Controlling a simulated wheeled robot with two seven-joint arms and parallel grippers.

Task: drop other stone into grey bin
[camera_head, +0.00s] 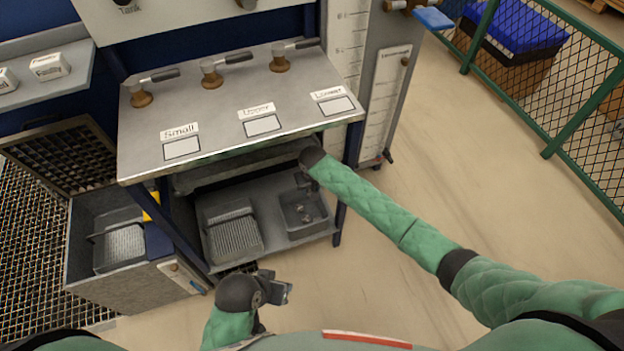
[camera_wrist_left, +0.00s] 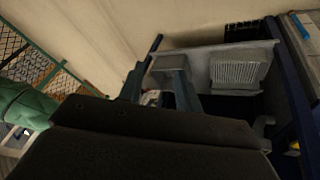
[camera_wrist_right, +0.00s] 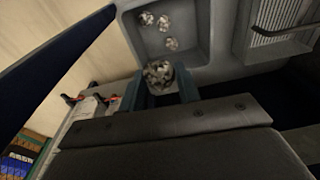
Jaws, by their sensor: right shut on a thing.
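My right gripper (camera_head: 306,184) reaches under the bench top, over a small grey bin (camera_head: 322,222) on the lower shelf. In the right wrist view, the right gripper (camera_wrist_right: 160,84) is shut on a speckled grey-white stone (camera_wrist_right: 158,72), held at the bin's near edge. Three similar stones lie inside the bin, one of them near its middle (camera_wrist_right: 171,43). The stones are small and partly hidden by the arm in the head view. My left gripper (camera_head: 284,291) is in front of the bench, away from the bin; its fingers are apart and empty in the left wrist view (camera_wrist_left: 158,88).
A grey tray with a ribbed plate (camera_head: 234,236) sits left of the bin. The bench top (camera_head: 240,105) overhangs the shelf, and a blue leg (camera_head: 340,215) stands right of the bin. A grey box (camera_head: 120,290) is at lower left.

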